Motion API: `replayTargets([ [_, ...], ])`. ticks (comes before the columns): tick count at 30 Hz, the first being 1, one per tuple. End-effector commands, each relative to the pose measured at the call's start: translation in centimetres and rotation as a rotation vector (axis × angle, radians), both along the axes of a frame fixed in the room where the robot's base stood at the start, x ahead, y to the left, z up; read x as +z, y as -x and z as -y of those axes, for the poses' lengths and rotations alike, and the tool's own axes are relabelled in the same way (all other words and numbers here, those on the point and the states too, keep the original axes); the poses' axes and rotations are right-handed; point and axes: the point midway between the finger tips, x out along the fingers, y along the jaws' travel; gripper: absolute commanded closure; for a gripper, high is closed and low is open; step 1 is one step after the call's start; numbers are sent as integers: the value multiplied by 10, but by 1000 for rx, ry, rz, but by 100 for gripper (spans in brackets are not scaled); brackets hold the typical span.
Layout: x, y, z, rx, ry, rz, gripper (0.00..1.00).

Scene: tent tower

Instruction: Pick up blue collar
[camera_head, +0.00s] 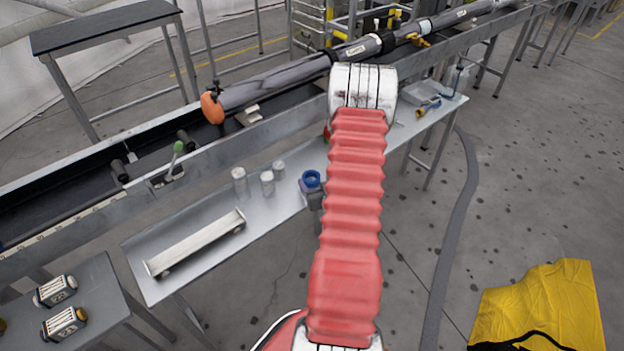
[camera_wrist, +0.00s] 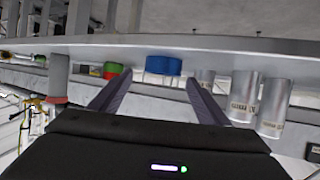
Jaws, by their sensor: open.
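The blue collar (camera_wrist: 163,66) is a short blue ring. In the wrist view it lies ahead of my open gripper (camera_wrist: 158,80), roughly between the two dark fingers, with nothing held. Whether the fingertips reach beside the collar is hard to tell. In the head view the blue collar (camera_head: 311,179) is on the metal side shelf, just left of my red-sleeved arm. My gripper is mostly hidden behind that arm there; only a dark grey part shows below the collar.
Silver cylinders (camera_wrist: 243,95) stand to the right of the collar in the wrist view. A green and red piece (camera_wrist: 111,71) is to its left. The metal shelf (camera_head: 215,205) also bears a long metal bracket (camera_head: 197,242). A conveyor rail (camera_head: 220,157) runs behind it.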

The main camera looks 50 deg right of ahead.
Motion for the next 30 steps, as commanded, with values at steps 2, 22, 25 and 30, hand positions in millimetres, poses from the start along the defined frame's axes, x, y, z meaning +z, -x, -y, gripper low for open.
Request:
replayTargets([
  [2,0,0,0,0,0,0,30],
  [22,-22,-40,23,1,1,1,30],
  [25,-22,-41,24,0,1,1,30],
  [30,-22,-41,24,0,0,0,30],
])
